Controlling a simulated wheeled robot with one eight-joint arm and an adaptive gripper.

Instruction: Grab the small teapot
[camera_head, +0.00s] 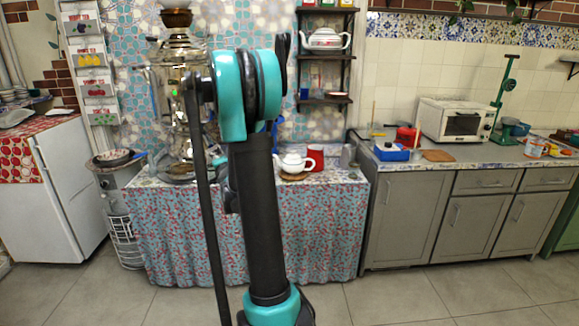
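A small white teapot (294,162) stands upright on a round brown trivet (294,177) on the cloth-covered table (325,225), just right of my arm's upright link. Its spout and lid show. Another white teapot (325,40), with a red pattern, stands on the upper wall shelf. My teal and black arm rises through the middle of the view. I cannot make out my gripper's fingers; they are hidden or outside the view.
A shiny samovar (178,85) stands on the table at left, partly behind my arm. A red box-like container (315,158) is close behind the teapot. A grey counter (455,157) with a toaster oven (457,120) is at right. Open tiled floor (400,300) lies in front.

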